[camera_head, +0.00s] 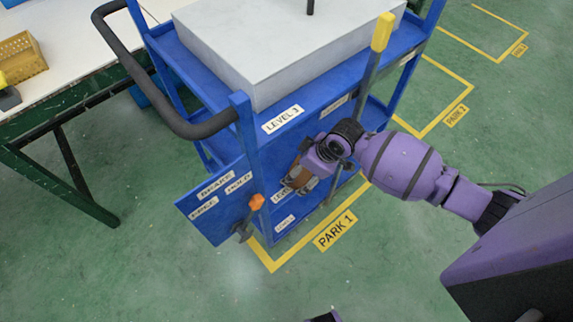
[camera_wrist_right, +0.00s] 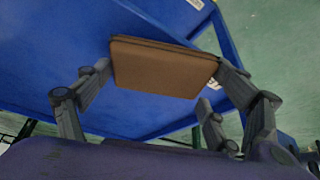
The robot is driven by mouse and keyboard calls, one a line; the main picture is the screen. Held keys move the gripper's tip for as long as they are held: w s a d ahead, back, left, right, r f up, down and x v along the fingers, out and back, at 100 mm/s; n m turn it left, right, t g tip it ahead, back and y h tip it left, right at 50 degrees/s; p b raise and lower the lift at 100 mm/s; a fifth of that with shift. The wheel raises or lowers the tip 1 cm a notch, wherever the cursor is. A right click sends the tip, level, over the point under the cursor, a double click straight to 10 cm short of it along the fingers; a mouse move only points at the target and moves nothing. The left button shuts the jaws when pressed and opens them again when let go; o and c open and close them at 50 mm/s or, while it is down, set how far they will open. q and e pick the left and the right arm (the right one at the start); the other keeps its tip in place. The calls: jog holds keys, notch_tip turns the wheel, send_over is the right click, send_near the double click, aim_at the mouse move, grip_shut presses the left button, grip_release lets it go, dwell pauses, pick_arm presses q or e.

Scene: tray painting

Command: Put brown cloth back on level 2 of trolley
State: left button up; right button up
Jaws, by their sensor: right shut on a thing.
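The brown cloth (camera_wrist_right: 160,68) is a flat folded rectangle between the fingers of my right gripper (camera_wrist_right: 165,95) in the right wrist view. In the head view my right gripper (camera_head: 299,186) is shut on the brown cloth (camera_head: 297,175) at the near side of the blue trolley (camera_head: 245,150). The cloth is in front of the trolley's lower levels, and my gripper covers part of it. A partly hidden level label (camera_head: 280,196) shows beside the gripper, below the LEVEL 3 label (camera_head: 283,119). I cannot tell whether the cloth touches a shelf.
A large pale block (camera_head: 250,60) fills the trolley's top. A yellow-ended pole (camera_head: 382,32) stands at its near side. A white table (camera_head: 70,55) stands left. The floor right is open.

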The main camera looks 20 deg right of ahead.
aim_at(283, 169)
jog(key=shift+w+a, duration=0.7)
jog(key=shift+w, duration=0.1)
jog(key=shift+w+a+f+b, duration=0.2)
jog(key=shift+w+a+f, duration=0.05)
jog(key=shift+w+a, duration=0.35)
jog(key=shift+w+a+f+b, duration=0.15)
jog(key=shift+w+a+f, duration=0.1)
jog(key=shift+w+a, duration=0.25)
jog(key=shift+d+f, duration=0.1)
jog(key=shift+f, duration=0.15)
jog(key=shift+f, duration=0.15)
jog(key=o, duration=1)
